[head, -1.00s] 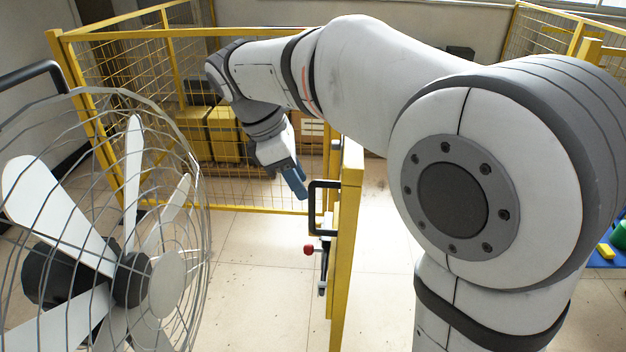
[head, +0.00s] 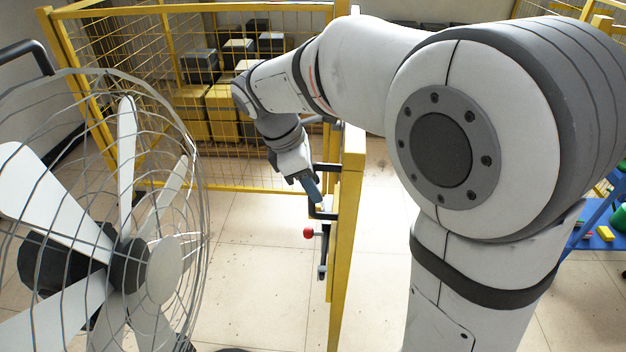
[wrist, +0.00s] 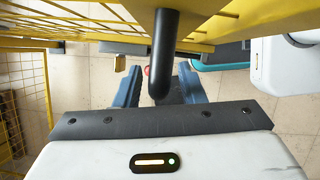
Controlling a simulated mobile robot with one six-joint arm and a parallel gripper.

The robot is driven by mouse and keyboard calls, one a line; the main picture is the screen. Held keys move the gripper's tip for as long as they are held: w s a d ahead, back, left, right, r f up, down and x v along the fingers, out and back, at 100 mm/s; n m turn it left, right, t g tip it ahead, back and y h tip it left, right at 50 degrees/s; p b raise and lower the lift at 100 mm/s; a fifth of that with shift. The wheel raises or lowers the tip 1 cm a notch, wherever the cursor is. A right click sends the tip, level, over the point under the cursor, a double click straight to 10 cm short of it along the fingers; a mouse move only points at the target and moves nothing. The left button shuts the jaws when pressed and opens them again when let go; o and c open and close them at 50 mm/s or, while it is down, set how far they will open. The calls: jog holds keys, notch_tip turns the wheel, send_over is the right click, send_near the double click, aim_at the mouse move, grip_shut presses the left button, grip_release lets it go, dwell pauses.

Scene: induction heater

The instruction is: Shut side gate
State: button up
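The side gate (head: 350,215) has a yellow frame and stands nearly edge-on in the head view, swung out from the fence. Its black handle (head: 324,216) is on the left face, above a latch with a red knob (head: 308,233). My gripper (head: 315,197) is at the handle, pointing down, its blue fingers overlapping it in the head view. In the wrist view, my gripper (wrist: 160,88) has its blue fingers apart, with the black handle bar (wrist: 165,45) passing between them. Gaps show on both sides, so the fingers look open around it, not clamped.
A large caged fan (head: 130,265) fills the left foreground. Yellow mesh fencing (head: 150,100) stands behind, with yellow and grey boxes (head: 222,112) beyond it. Open tiled floor (head: 245,240) lies between fan and gate. A blue surface with small coloured pieces (head: 600,238) is at right.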

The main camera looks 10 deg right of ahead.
jog(key=shift+c, duration=0.3)
grip_shut()
dwell(0.3)
